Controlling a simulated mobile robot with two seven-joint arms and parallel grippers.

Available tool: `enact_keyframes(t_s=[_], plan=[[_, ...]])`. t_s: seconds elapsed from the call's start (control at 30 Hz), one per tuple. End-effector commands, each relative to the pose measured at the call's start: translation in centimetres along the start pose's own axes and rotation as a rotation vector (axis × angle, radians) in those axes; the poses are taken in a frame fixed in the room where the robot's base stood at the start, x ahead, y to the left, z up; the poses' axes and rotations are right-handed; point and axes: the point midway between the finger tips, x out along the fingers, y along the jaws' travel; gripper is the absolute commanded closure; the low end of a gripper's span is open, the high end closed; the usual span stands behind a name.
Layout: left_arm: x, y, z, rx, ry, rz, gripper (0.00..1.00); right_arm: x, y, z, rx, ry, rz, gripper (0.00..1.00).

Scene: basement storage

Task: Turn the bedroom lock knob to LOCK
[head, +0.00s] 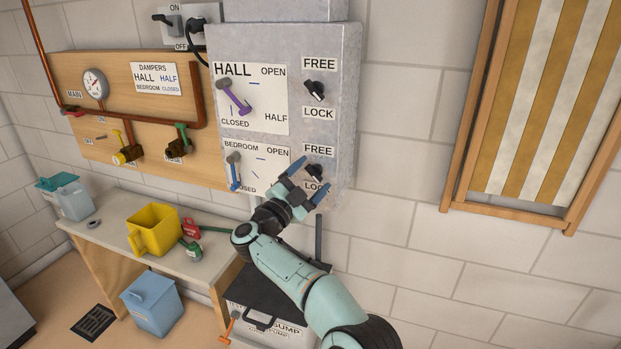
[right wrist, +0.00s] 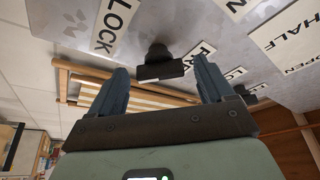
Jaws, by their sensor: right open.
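The bedroom lock knob (head: 314,171) is a small black knob on the grey metal panel, between a FREE label (head: 317,150) and a partly covered LOCK label (head: 313,186). My right gripper (head: 314,174) is open in front of it, its blue fingers partly covering the knob's surroundings. In the right wrist view the knob (right wrist: 161,65) appears between the two open fingertips (right wrist: 160,68), with no visible grip on it. A LOCK label (right wrist: 114,26) is at its left there. Which label the knob points to is unclear. My left gripper is not in view.
The hall lock knob (head: 314,90) is above on the same panel. A purple hall lever (head: 234,97) and a blue bedroom lever (head: 234,172) are at the left. A wooden-framed striped panel (head: 545,100) is on the right wall. A bench (head: 200,262) stands lower left.

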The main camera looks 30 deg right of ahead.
Motion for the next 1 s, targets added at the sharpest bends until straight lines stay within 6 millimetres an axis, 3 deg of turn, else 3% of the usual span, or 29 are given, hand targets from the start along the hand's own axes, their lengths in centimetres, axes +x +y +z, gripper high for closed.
enact_keyframes(t_s=[0.4, 0.6, 1.0], plan=[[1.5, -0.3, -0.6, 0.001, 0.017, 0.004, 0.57, -8.5, 0.0, 0.2, 0.001, -0.005, -0.003, 0.19], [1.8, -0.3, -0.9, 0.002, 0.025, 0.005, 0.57, -11.8, 0.0, 0.1, 0.001, -0.003, -0.002, 0.19], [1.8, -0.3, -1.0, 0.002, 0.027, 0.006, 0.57, -13.0, 0.0, 0.0, 0.001, -0.002, -0.001, 0.19]])
